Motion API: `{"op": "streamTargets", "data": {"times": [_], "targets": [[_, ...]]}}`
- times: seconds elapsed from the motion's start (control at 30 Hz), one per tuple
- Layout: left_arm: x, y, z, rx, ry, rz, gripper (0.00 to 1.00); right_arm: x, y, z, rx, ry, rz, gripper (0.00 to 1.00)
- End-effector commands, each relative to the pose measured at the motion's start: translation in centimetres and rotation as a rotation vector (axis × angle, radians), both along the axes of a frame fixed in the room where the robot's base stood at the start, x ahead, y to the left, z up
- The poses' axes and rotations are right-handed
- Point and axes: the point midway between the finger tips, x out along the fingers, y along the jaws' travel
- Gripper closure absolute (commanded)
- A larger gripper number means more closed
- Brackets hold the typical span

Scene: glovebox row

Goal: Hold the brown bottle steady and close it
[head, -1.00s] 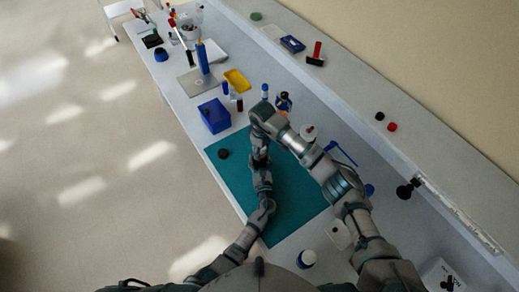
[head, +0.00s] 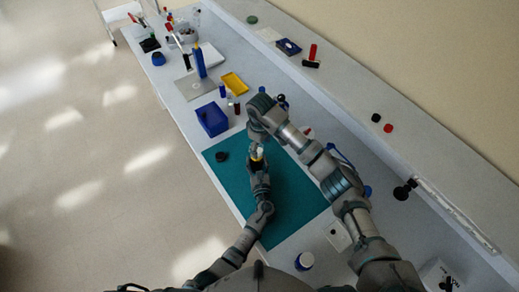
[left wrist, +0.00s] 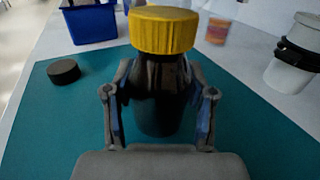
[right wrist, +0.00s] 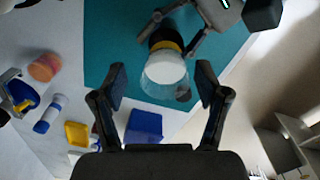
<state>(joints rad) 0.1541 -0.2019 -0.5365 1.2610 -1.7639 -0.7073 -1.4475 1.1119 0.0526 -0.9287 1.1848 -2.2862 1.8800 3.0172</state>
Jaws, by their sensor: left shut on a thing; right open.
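The brown bottle (left wrist: 160,108) looks very dark and stands upright between the fingers of my left gripper (left wrist: 160,120), which is shut on its body. A ribbed yellow cap (left wrist: 163,30) is on the bottle's top. In the right wrist view the yellow band (right wrist: 166,46) has a pale, partly see-through top (right wrist: 164,69) facing the camera. My right gripper (right wrist: 162,82) is open and empty, its fingers apart above the bottle top. A black disc (left wrist: 64,71) lies on the teal mat.
The teal mat (head: 290,205) has free room right of the bottle. A blue bin (head: 212,119) and yellow tray (head: 234,83) stand beyond it. A white jar with a dark band (left wrist: 291,65) stands at the right.

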Motion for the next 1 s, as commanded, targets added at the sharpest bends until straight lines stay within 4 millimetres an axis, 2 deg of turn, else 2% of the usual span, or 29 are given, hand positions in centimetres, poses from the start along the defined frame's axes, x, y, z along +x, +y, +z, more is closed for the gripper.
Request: {"op": "streamTargets", "data": {"times": [0.3,0.47,0.67,1.0], "targets": [[-0.1,-0.1,-0.3,-0.002,0.006,-0.004,1.00,0.0,0.1,0.1,-0.001,0.001,0.007,0.23],[-0.1,0.0,-0.3,-0.002,0.006,-0.003,1.00,0.0,0.3,0.3,-0.003,0.001,0.143,0.23],[-0.1,0.0,-0.3,-0.001,0.006,-0.002,1.00,0.0,1.0,0.8,-0.009,0.003,0.614,0.23],[-0.1,0.0,-0.3,-0.001,0.006,-0.002,1.00,-0.1,1.9,1.6,-0.016,0.018,1.576,0.23]]}}
